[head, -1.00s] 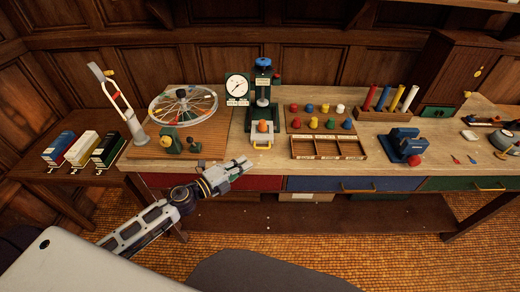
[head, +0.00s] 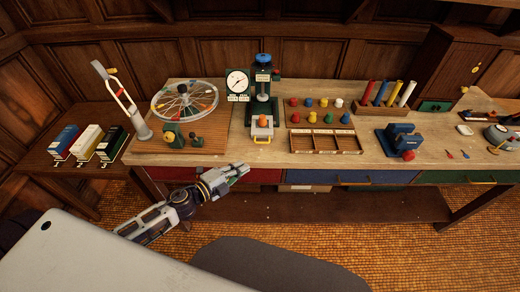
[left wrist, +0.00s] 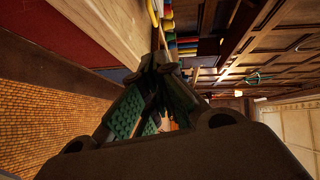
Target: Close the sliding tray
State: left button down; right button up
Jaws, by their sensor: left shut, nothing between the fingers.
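The sliding tray (head: 261,133) is a light grey tray with an orange knob (head: 262,122), at the front foot of a dark green press (head: 263,95) with a blue top, in the head view. It sticks out forward from the press, towards the bench's front edge. My left gripper (head: 243,168) is shut and empty at the bench's front edge, to the left and in front of the tray, not touching it. In the left wrist view its green-padded fingers (left wrist: 162,62) meet at the tips; I cannot make out the tray there. My right gripper is out of view.
A spoked wheel on a board (head: 185,102) stands left of the press, with a dial gauge (head: 237,82) behind. A compartment box (head: 326,142) and coloured pegs (head: 320,112) stand to the right. Red and blue drawers (head: 327,177) lie under the bench top (head: 225,155).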

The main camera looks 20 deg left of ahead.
pick_arm(q)
jog(key=shift+w, duration=0.2)
jog(key=shift+w+a+f+p+x, duration=0.15)
jog(key=shift+a+p+x, duration=0.3)
jog(key=shift+x, duration=1.65)
jog(key=shift+w+a+f+p+x, duration=0.1)
jog(key=shift+w+a+p+x, duration=0.3)
jog(key=shift+x, duration=1.65)
jog(key=shift+a+p+x, duration=0.3)
jog(key=shift+p+x, duration=0.25)
jog(key=shift+x, duration=1.55)
jog(key=shift+a, duration=0.1)
